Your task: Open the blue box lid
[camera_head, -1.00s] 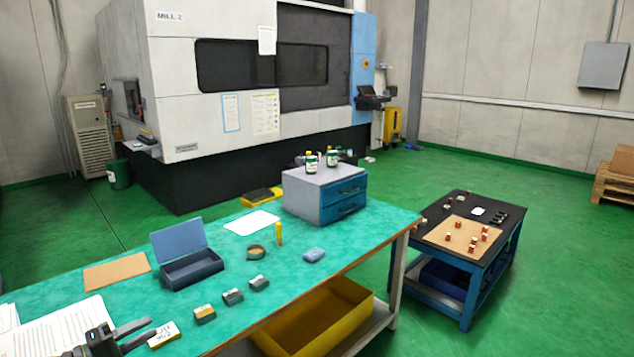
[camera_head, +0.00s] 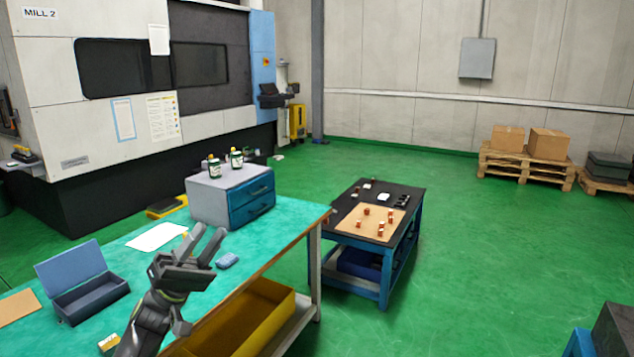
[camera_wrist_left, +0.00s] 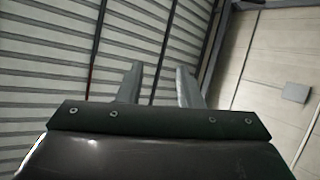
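The blue box (camera_head: 90,298) stands on the green workbench at the left in the head view. Its lid (camera_head: 71,268) is up, tilted back behind the box, and the dark inside shows. My left gripper (camera_head: 212,243) is raised over the bench to the right of the box, well apart from it. Its two fingers point up and are spread with nothing between them. The left wrist view shows the same open fingers (camera_wrist_left: 160,85) against the ceiling and wall. My right gripper is not in view.
A grey drawer cabinet (camera_head: 212,200) with blue drawers and bottles on top stands on the bench (camera_head: 135,262). A blue sponge-like block (camera_head: 227,261) lies near the bench edge. A black-topped table (camera_head: 345,208) stands to the right, with clear green floor around it.

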